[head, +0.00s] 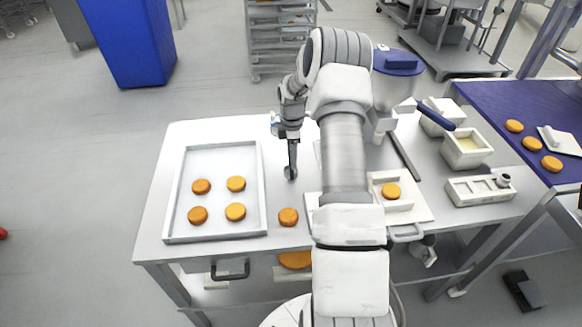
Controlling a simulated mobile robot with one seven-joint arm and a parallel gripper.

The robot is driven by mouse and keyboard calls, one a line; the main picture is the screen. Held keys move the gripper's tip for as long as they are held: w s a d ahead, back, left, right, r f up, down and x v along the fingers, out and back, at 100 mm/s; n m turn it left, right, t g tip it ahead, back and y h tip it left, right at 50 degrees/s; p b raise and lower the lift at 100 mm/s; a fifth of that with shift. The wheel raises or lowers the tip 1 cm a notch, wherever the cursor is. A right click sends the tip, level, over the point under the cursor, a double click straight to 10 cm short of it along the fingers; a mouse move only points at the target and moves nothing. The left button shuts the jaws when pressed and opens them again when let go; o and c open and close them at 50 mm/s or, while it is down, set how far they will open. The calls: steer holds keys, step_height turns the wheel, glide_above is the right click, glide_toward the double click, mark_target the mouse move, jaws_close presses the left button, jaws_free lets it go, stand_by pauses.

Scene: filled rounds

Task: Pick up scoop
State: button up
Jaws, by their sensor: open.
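A blue handle (437,115), which looks like the scoop's, slants across the top of a white container at the right of the white table. The rest of the scoop is hidden or too small to tell. My gripper (290,172) points down over the middle of the table, to the right of the tray and well left of the blue handle. It is open and apart from the handle. Its fingers are small and seen nearly edge-on.
A metal tray (215,229) with several orange rounds is at the left. A loose round (288,217) lies beside it. A white container (483,154) with pale filling and a white block (470,192) stand at the right. A funnel-topped machine (398,84) stands behind my arm.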

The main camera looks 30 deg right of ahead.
jaws_close()
stand_by(1.4)
